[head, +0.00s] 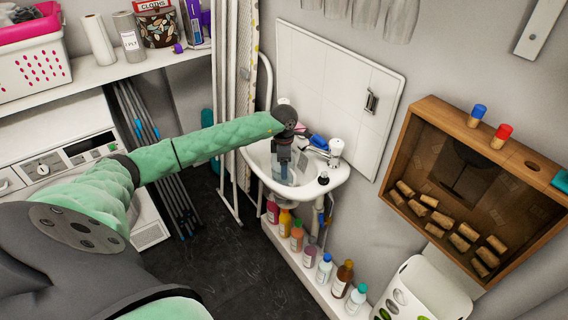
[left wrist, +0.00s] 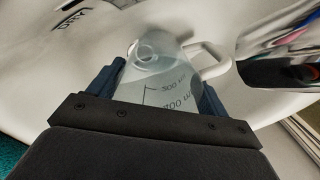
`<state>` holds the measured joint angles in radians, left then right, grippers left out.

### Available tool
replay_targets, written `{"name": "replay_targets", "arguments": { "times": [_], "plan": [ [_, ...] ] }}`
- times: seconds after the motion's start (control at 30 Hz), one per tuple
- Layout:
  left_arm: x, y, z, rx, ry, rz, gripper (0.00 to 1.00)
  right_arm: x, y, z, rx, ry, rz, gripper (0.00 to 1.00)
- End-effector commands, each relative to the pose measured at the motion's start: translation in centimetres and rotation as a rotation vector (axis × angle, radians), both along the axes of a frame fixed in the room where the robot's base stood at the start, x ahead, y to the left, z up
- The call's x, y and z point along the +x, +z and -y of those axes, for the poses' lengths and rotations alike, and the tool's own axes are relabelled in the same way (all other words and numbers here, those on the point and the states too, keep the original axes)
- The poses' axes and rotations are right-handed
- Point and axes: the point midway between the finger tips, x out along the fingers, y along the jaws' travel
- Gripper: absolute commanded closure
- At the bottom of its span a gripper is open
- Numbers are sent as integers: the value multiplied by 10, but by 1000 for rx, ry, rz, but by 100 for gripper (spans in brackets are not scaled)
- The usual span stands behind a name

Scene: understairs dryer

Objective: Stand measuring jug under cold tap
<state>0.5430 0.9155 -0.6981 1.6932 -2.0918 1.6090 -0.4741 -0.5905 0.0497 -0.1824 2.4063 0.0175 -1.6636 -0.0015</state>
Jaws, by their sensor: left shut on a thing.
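A clear measuring jug (left wrist: 160,82) with printed millilitre marks is between the fingers of my left gripper (left wrist: 158,88) in the left wrist view. Its handle (left wrist: 212,62) points right. In the head view my left gripper (head: 283,158) is shut on the jug (head: 287,176) over the bowl of the small white basin (head: 318,188). My gripper hides much of the jug, and I cannot tell whether its base touches the bowl. A blue-topped tap (head: 318,142) is at the basin's back, just right of my gripper. My right gripper is not in view.
A second, pale-topped tap (head: 335,148) stands right of the blue one. Several bottles (head: 325,268) line a low ledge below the basin. A wooden wall box (head: 470,190) hangs at right. White poles (head: 230,110) stand left of the basin.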

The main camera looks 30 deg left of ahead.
Motion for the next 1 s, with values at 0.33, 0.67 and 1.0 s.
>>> {"name": "replay_targets", "arguments": {
  "times": [0.33,0.67,1.0],
  "plan": [
    [0,-2,0,0,0,0,0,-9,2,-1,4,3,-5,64],
    [1,11,-1,0,1,2,0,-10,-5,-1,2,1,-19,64],
    [3,76,-2,1,0,3,0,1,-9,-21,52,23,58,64]
  ]
}}
